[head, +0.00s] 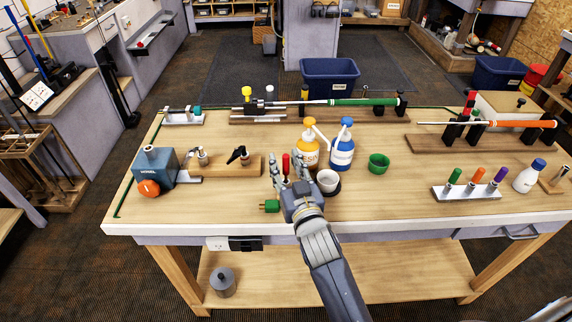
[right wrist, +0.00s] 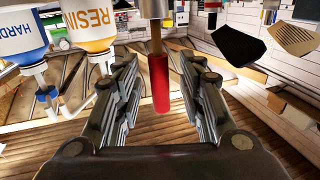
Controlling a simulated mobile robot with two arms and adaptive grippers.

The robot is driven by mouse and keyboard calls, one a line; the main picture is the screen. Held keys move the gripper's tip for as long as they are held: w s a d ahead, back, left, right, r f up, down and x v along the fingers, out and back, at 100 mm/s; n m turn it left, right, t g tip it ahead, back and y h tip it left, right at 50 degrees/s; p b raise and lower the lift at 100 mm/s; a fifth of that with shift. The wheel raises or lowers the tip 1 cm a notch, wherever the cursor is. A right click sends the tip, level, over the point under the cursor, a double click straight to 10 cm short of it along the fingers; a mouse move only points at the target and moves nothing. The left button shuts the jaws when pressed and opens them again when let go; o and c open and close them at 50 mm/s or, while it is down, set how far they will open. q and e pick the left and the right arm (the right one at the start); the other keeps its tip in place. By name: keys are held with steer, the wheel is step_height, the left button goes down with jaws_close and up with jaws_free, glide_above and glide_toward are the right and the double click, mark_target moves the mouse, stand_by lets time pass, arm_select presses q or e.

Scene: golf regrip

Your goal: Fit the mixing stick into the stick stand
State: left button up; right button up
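The mixing stick, with a red end (head: 286,163) and a brown shaft, stands upright between the fingers of my right gripper (head: 291,169). In the right wrist view, the red end (right wrist: 160,85) hangs downward in the picture, with clear gaps to both fingers of the right gripper (right wrist: 162,98). The gripper is open and around the stick, not touching it. The brown shaft meets a pale grey cylinder (right wrist: 154,8) at the picture's top edge. I cannot tell whether this is the stick stand; its base is hidden in the head view. My left gripper is not in view.
A small green block (head: 270,206) lies at the left. The bench front is mostly clear.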

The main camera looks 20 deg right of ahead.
steer(key=s, duration=1.2)
steer(key=shift+a, duration=0.1)
stand_by(0.6)
